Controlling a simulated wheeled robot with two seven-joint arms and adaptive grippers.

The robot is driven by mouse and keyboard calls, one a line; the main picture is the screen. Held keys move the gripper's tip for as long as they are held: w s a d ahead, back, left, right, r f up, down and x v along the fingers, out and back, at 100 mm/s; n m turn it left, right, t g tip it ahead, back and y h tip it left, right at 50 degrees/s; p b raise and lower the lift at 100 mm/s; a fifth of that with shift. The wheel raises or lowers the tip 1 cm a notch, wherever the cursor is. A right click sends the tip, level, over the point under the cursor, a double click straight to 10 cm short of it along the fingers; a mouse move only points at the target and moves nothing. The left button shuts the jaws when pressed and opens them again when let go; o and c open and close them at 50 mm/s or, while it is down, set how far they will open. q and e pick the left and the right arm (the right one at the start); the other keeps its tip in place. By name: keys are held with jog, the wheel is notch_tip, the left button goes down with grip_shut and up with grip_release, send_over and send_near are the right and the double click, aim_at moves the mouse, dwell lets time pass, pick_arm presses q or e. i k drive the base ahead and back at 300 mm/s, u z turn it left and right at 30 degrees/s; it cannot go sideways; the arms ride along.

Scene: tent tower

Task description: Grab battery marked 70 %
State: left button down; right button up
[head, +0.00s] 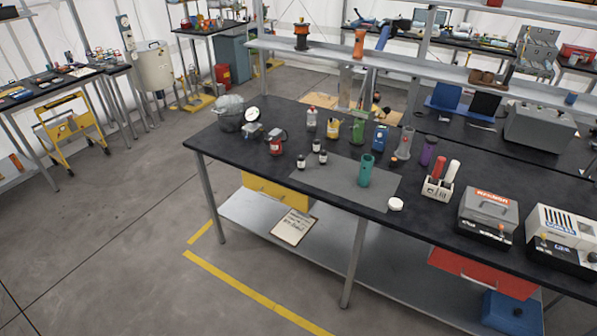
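No label reading 70 % is legible in the head view, and I cannot tell which item is a battery. Two upright cylinders, one red (439,166) and one white (452,171), stand in a small white holder (437,190) on the black table (480,180). A teal cylinder (365,170) stands upright on a grey mat (330,182). A purple cylinder (428,152) and a blue container (380,137) stand behind it. Neither of my grippers is in view.
A grey device (488,212) and a white device (562,232) stand at the table's right. Small bottles and a red can (276,145) stand left. A shelf (400,65) runs above the table's back. The floor in front (120,260) is clear.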

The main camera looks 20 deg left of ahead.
aim_at(301, 159)
jog(key=z, duration=1.15)
jog(key=k, duration=0.1)
jog(key=u, duration=2.45)
jog(key=i, duration=1)
jog(key=u, duration=0.4)
jog(key=i, duration=1.05)
jog(key=z, duration=0.8)
jog(key=i, duration=0.8)
jog(key=z, duration=0.85)
